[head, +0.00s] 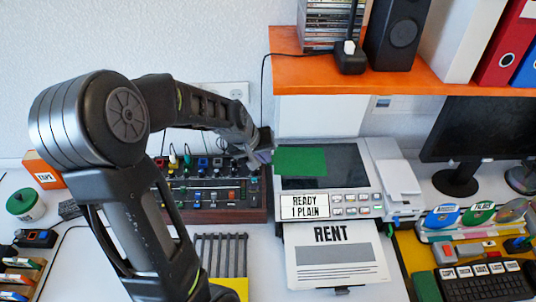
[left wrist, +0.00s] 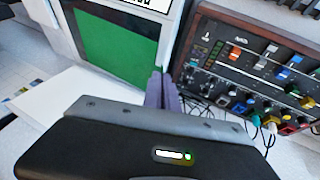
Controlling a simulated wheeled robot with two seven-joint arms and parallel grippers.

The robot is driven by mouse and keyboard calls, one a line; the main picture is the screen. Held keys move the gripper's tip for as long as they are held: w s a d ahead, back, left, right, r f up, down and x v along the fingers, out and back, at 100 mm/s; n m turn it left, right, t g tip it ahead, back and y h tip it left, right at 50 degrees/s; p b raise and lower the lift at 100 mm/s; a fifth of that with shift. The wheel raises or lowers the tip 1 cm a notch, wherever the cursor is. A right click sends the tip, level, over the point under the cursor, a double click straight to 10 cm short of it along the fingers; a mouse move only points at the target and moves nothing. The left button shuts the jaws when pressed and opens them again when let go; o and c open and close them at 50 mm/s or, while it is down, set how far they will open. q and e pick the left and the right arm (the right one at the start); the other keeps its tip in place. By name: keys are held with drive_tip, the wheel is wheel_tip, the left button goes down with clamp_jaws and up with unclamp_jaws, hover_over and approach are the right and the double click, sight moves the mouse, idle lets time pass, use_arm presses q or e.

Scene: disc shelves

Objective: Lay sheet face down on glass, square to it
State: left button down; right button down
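A plain green sheet (head: 302,162) is over the upper left of the copier's dark glass (head: 340,166). Its left edge reaches past the glass's left side; bare glass shows to its right and below. The sheet also shows in the left wrist view (left wrist: 112,50), with its edge at my fingertips. My left gripper (head: 266,154) is at the sheet's left edge, its purple fingers (left wrist: 164,88) close together and appearing shut on that edge. I cannot tell whether the sheet touches the glass. Only its green side shows. My right gripper is not in view.
The copier's panel (head: 305,205) reads "READY 1 PLAIN". A printed "RENT" page (head: 335,258) lies in front of it. A knobbed mixer (head: 215,190) stands close on the left, under my arm. An orange shelf (head: 345,75) with a speaker (head: 398,35) hangs above.

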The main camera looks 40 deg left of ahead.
use_arm(q)
drive_tip(key=shift+w+d, duration=0.1)
drive_tip(key=shift+w, duration=0.65)
drive_tip(key=shift+w+r+n, duration=0.1)
drive_tip(key=shift+n, duration=0.2)
drive_tip(key=shift+s+r, duration=0.1)
drive_tip(key=shift+s, duration=0.15)
drive_tip(key=shift+w, duration=0.1)
wheel_tip(320, 180, down, 7)
drive_tip(key=b, duration=0.5)
drive_tip(key=shift+b, duration=0.4)
drive_tip(key=shift+r, duration=0.1)
drive_tip(key=shift+f+b, duration=0.5)
drive_tip(key=shift+f, duration=0.15)
